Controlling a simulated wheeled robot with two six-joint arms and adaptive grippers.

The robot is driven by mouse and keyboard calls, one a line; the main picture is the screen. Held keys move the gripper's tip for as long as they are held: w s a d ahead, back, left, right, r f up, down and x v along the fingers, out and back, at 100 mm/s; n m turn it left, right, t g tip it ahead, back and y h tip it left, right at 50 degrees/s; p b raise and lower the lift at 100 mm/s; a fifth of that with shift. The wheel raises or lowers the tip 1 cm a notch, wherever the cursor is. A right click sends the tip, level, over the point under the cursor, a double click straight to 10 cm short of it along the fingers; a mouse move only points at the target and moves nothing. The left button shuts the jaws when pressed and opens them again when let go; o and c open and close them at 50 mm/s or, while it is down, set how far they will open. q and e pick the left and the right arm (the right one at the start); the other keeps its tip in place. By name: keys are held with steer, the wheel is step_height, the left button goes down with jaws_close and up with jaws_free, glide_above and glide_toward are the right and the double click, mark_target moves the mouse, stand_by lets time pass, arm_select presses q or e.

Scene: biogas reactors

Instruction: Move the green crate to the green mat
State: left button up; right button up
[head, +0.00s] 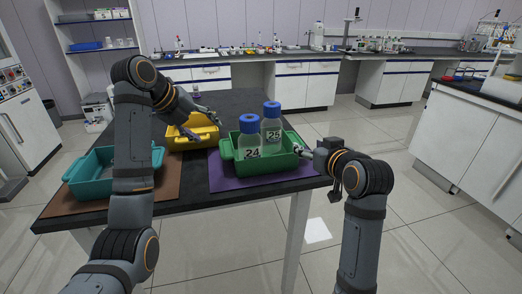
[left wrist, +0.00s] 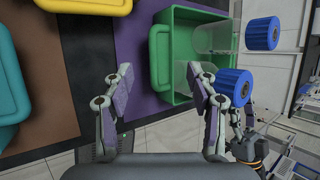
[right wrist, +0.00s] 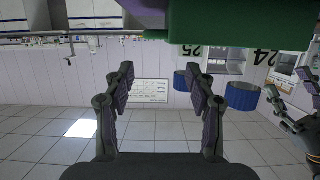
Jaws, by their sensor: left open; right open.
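The green crate (head: 277,164) sits on a purple mat (head: 222,180) at the right end of the dark table. Two clear bottles with blue caps, marked 24 (head: 248,141) and 25 (head: 271,125), stand in it. My left gripper (head: 206,132) is open and empty above the crate's left side; in the left wrist view the crate's left handle (left wrist: 160,57) lies ahead of its open fingers (left wrist: 160,85). My right gripper (head: 300,146) is open at the crate's right end; in the right wrist view its fingers (right wrist: 160,80) are apart below the green crate (right wrist: 240,28). No green mat shows.
A yellow crate (head: 178,145) stands behind, left of the green crate. A teal crate (head: 90,181) stands on a brown mat (head: 172,186) at the left. Floor is clear right of the table (head: 190,210); a lab bench (head: 480,135) stands further right.

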arm_select(q)
steer(key=x, duration=1)
steer(key=shift+w+f, duration=0.15)
arm_select(e)
glide_toward(291, 136)
steer(key=x, duration=0.5)
steer(key=shift+w+a, duration=0.15)
arm_select(q)
steer(key=shift+d, duration=0.15)
jaws_close()
arm_select(e)
jaws_close()
